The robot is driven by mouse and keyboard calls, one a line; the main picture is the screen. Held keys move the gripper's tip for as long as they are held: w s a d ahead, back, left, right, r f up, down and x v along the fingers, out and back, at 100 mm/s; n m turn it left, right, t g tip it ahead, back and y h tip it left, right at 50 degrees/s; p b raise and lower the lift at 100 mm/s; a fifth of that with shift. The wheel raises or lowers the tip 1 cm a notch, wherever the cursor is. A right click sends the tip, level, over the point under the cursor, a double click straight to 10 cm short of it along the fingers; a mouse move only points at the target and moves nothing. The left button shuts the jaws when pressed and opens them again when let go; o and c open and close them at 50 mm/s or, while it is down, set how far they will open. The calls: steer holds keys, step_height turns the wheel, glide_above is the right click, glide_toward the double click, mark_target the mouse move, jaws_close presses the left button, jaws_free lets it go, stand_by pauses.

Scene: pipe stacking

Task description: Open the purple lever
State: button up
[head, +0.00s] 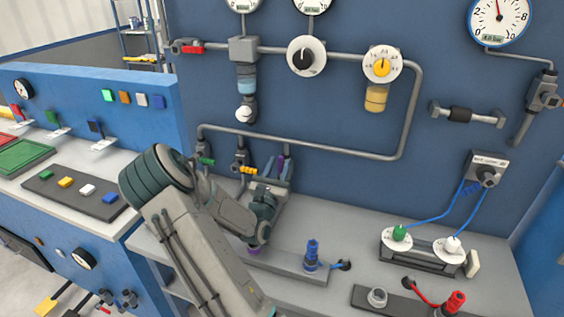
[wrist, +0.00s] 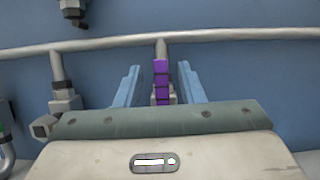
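The purple lever (wrist: 162,85) hangs upright below the grey pipe and shows as a narrow purple strip in the wrist view. My gripper (wrist: 157,72) is open, with one blue finger on each side of the lever. Gaps show between the lever and both fingers, so they look apart from it. In the head view, the lever (head: 281,164) is a small purple piece at the wall, partly hidden between the fingers of my gripper (head: 279,168). My arm comes up from the bottom and covers the area below it.
A yellow lever (head: 247,170) and a green lever (head: 206,161) are on the pipe branches to the left. The grey pipe (head: 310,145) runs above the fingers along the blue wall. A blue-topped fitting (head: 312,255) stands on the bench to the right below.

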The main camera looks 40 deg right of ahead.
steer(key=s+a, duration=0.4)
steer(key=a, duration=0.4)
steer(key=shift+s+b, duration=0.35)
steer(key=shift+s, duration=0.05)
steer(key=s+a+m+g+y, duration=0.2)
steer(key=s+m+g+y, duration=0.2)
steer(key=s+m+g, duration=0.45)
steer(key=s+a+m+g+y, duration=0.2)
steer(key=s+m+g+y, duration=0.1)
steer(key=s+m+g, duration=0.6)
steer(key=a+r+m+t+y, duration=0.2)
steer(key=a+y, duration=0.4)
steer(key=a, duration=0.4)
steer(key=a+r+m+t+y, duration=0.2)
steer(key=a+m+t+y, duration=0.3)
steer(key=a, duration=0.6)
steer(key=shift+w+a+t+y, duration=0.3)
steer(key=shift+t+y, duration=0.3)
steer(key=shift+t, duration=0.25)
